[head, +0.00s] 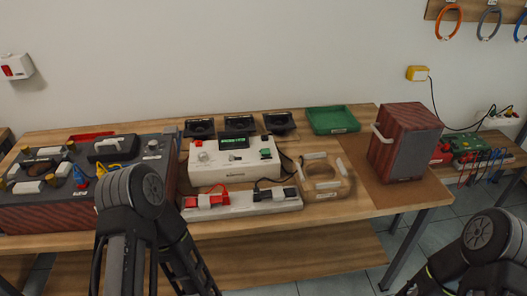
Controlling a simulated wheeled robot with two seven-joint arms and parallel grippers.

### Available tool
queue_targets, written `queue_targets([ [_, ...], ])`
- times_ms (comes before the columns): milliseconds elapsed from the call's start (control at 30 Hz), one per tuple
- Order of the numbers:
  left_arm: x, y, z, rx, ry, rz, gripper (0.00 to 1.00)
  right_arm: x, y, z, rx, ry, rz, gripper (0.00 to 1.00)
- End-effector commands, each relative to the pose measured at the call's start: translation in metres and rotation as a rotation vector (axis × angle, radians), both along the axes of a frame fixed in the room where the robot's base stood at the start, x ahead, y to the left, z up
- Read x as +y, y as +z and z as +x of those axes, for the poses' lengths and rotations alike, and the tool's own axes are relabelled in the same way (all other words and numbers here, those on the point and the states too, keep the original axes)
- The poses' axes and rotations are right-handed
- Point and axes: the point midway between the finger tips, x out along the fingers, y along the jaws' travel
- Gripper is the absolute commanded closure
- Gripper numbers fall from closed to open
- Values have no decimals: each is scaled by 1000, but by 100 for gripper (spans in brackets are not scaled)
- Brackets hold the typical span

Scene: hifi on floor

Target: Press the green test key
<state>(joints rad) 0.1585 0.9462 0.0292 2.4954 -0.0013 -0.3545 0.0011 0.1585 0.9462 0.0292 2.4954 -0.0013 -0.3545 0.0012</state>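A white tester box (232,172) stands on the wooden table, left of centre. A small green key (265,153) sits on the right side of its sloped front, clear of anything in front of it. My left arm rises in front of the table's left part, and my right arm shows at the lower right corner. Neither gripper shows in the head view, and nothing of mine touches the key.
A white strip with red and black clamps (242,202) lies before the box. A wooden ring fixture (325,178) is on its right, then a red-brown speaker cabinet (404,141). Black speaker drivers (240,125) and a green tray (332,119) are behind. An open amplifier (90,205) fills the left.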

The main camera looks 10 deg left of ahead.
Motion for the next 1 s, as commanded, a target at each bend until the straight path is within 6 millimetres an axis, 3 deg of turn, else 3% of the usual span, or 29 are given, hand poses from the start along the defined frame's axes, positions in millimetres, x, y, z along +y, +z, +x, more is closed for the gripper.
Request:
queue_targets([
  [300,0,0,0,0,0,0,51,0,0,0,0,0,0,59],
  [900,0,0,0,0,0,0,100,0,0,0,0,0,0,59],
  [1000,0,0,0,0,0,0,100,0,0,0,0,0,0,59],
])
